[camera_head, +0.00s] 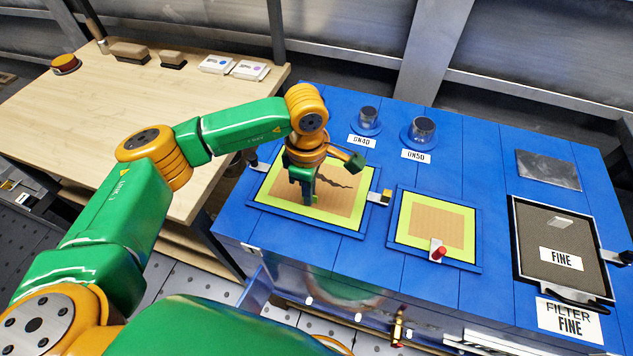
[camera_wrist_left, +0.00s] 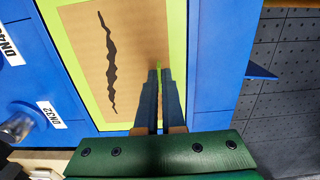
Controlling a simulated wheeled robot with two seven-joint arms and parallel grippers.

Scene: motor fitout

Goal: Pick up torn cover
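The torn cover (camera_head: 337,205) is a tan panel with a dark jagged tear, lying flat inside a yellow-green border on the blue bench. It also shows in the left wrist view (camera_wrist_left: 138,62), with the tear to the left of the fingers. My left gripper (camera_head: 306,192) points down over the left part of this panel and hides some of it. In the left wrist view its two fingers (camera_wrist_left: 160,72) are close together over the panel near the border. Whether they touch or hold the panel is unclear. My right gripper is not in view.
A smaller tan panel (camera_head: 436,226) with a red knob (camera_head: 438,253) lies to the right. A dark filter tray (camera_head: 567,246) labelled FINE is farther right. Clamps (camera_head: 383,197) sit at the cover's edges. Grey cylinders (camera_head: 422,130) stand behind. A wooden table (camera_head: 120,110) is at left.

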